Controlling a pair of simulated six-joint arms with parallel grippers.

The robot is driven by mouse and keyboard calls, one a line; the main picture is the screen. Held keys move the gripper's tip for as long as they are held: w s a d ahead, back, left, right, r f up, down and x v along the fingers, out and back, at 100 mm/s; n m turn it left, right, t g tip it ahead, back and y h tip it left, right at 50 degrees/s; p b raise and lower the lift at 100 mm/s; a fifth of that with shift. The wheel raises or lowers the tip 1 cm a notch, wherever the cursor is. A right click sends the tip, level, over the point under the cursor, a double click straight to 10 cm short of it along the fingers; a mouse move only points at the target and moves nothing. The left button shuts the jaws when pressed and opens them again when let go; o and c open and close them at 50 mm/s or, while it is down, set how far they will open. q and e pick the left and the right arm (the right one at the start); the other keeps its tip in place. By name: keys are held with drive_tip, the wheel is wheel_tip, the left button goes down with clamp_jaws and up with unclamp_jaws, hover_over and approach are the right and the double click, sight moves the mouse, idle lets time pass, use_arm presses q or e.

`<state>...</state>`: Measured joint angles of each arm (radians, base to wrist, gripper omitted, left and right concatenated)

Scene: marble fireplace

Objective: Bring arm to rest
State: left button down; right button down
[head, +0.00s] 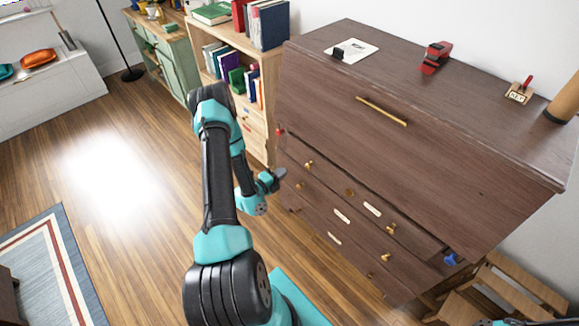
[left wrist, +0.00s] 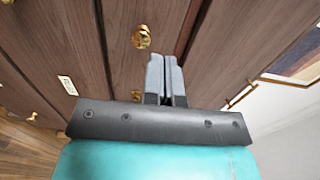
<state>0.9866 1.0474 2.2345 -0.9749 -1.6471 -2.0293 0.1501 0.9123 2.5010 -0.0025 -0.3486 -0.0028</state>
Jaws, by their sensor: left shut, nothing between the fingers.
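My left arm comes in from the lower middle of the head view and bends up and over toward the dresser. Its gripper (head: 279,175) is in front of the dark wood dresser (head: 400,160), close to the drawer fronts at its left side. In the left wrist view the two grey fingers (left wrist: 165,75) are together and empty. They point toward the dresser front, near a brass knob (left wrist: 141,37); I cannot tell whether they touch the wood. My right gripper is not in view.
A wooden bookshelf (head: 262,62) stands left of the dresser. A red stapler (head: 435,58) and a paper (head: 352,50) lie on the dresser top. A wooden step stool (head: 500,290) is at the lower right.

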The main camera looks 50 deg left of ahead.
use_arm(q)
drive_tip(key=shift+s, duration=0.85)
drive_tip(key=w+d+f+n+g+h, duration=0.2)
drive_tip(key=d+n+g, duration=0.3)
drive_tip(key=d, duration=0.4)
drive_tip(key=w+d+f+n+g+h, duration=0.15)
drive_tip(key=d+n+g, duration=0.3)
drive_tip(key=d, duration=0.45)
drive_tip(key=s+d+r+n+g, duration=0.1)
drive_tip(key=s+d+n+g, duration=0.3)
drive_tip(key=d+n, duration=0.1)
drive_tip(key=s+d+r+n+g, duration=0.2)
drive_tip(key=s+d+n+g, duration=0.1)
drive_tip(key=d, duration=0.5)
drive_tip(key=shift+s+d+r+n+g+h, duration=0.35)
drive_tip(key=shift+s+n, duration=0.55)
drive_tip(key=shift+n, duration=0.15)
